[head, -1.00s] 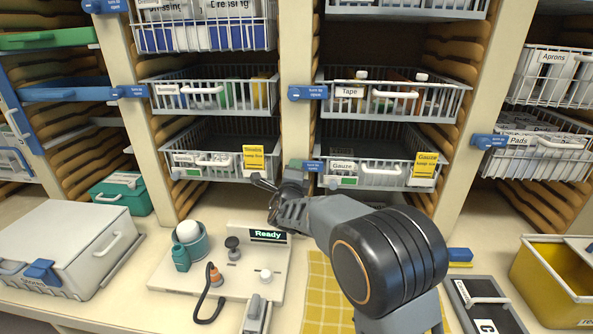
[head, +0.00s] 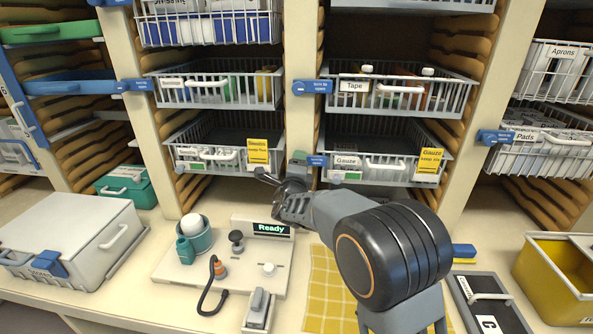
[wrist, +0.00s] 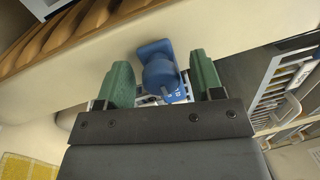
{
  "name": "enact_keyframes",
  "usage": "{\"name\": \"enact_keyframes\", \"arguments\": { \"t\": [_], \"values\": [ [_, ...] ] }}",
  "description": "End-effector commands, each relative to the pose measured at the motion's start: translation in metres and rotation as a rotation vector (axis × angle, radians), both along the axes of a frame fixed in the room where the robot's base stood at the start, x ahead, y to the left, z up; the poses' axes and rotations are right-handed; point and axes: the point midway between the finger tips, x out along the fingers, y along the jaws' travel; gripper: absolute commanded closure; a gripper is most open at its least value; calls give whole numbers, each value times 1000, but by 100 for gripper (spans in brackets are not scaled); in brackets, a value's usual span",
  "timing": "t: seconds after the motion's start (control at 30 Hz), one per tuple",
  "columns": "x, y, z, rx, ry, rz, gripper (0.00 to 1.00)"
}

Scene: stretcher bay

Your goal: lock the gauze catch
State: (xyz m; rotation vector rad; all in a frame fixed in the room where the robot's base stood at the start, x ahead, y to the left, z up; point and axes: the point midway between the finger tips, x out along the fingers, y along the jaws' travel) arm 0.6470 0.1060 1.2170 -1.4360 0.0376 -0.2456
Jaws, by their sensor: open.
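The gauze catch (head: 317,161) is a small blue turning piece on the post at the left of the gauze basket (head: 385,172). Its lettered bar lies sideways in the head view, with its left end hidden by my gripper. In the wrist view the blue catch (wrist: 160,78) shows between the two green fingers. My gripper (head: 281,168) is open at the post, beside the catch in the head view. The wrist view shows the open gripper (wrist: 160,66) with gaps on both sides of the catch. I cannot see contact.
Another blue catch (head: 312,87) sits higher on the same post, beside the tape basket (head: 400,95). A panel reading "Ready" (head: 262,228) stands on the counter below. A grey case (head: 70,235) is at left and a yellow bin (head: 555,280) at right.

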Motion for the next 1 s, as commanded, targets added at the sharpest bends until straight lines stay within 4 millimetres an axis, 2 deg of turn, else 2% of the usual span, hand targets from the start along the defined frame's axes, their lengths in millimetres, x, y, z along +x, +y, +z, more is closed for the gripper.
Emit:
{"name": "enact_keyframes", "arguments": {
  "t": [0.17,0.5,0.7,1.0],
  "values": [
    [-17,4,-3,0,-2,2,39],
    [-84,17,-13,1,-1,3,39],
    [-114,23,-15,0,-1,4,39],
    [-133,26,-17,-1,1,1,39]
  ]
}}
